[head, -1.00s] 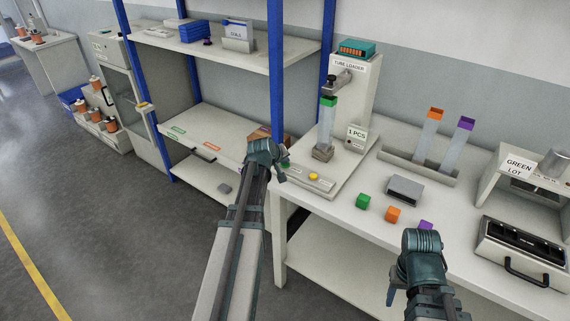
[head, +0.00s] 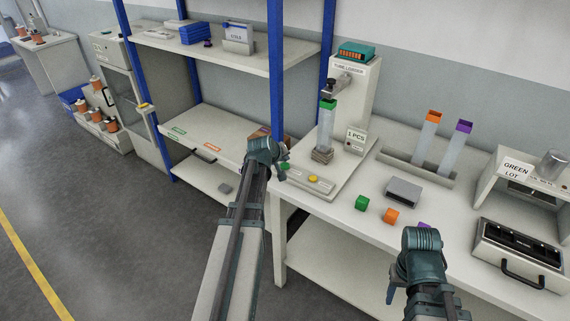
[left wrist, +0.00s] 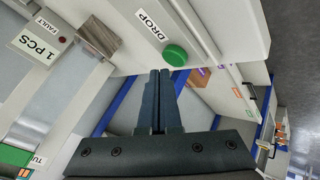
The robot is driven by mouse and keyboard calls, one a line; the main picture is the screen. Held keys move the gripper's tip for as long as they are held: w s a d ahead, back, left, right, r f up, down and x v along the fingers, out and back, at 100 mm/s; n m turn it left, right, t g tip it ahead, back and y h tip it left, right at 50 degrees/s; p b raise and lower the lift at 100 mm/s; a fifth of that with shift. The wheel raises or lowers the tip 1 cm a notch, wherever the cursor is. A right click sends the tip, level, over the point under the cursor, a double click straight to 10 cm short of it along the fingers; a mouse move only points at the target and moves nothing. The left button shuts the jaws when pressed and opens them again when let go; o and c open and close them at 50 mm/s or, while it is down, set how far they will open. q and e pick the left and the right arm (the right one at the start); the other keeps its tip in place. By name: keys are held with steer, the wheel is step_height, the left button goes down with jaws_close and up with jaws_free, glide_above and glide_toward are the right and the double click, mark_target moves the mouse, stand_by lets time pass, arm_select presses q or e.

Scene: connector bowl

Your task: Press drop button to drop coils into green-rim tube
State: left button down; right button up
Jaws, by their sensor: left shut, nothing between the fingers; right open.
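The green-rim tube (head: 326,125) stands upright under the tube loader (head: 360,95), on a small block. In the left wrist view the green drop button (left wrist: 175,55) sits beside the word DROP. My left gripper (left wrist: 160,73) is shut and empty, its tips just short of the button in that view; I cannot tell whether they touch it. In the head view my left gripper (head: 280,173) is at the left end of the loader's base, largely hiding the button. My right gripper (head: 391,292) is open, low at the table's front, mostly hidden by its own wrist.
A yellow button (head: 313,178) is on the same base. A 1 PCS sign (head: 355,138) is on the loader. A rack (head: 445,180) holds orange-rim and purple-rim tubes. A blue shelf post (head: 276,90) rises behind my left arm.

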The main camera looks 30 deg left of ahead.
mark_target(284, 167)
arm_select(q)
step_height(284, 167, up, 5)
steer(key=p, duration=0.5)
stand_by(2.6)
step_height(284, 167, up, 4)
steer(key=p, duration=0.4)
steer(key=shift+f, duration=0.1)
steer(key=shift+f, duration=0.2)
step_height(284, 167, down, 8)
steer(key=b, duration=0.9)
steer(key=shift+f, duration=0.25)
stand_by(1.4)
steer(key=shift+f+b, duration=0.4)
steer(key=shift+b, duration=0.05)
